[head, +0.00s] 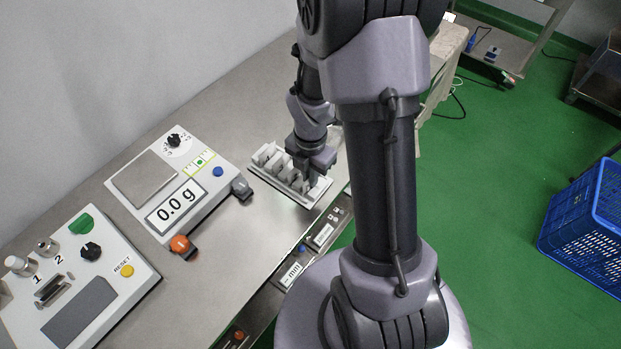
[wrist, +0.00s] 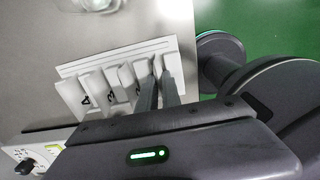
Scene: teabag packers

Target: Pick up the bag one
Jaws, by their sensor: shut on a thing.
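A white rack (head: 263,178) stands on the steel table and holds a row of white bags. It also shows in the wrist view (wrist: 70,93), where figures on some bags read 4 and 3. My gripper (head: 312,178) is down at the right end of the rack in the head view. In the wrist view its two fingers (wrist: 159,94) are shut on the bag at the right end of the row, bag one (wrist: 158,66) by its place. Its own figure is hidden by the fingers. I cannot tell whether it is clear of its slot.
A scale (head: 173,189) reading 0.0 g stands left of the rack, with an orange knob (head: 180,244) and a grey knob (head: 241,187). A control box (head: 77,290) stands at the lower left. A blue crate (head: 585,235) is on the green floor.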

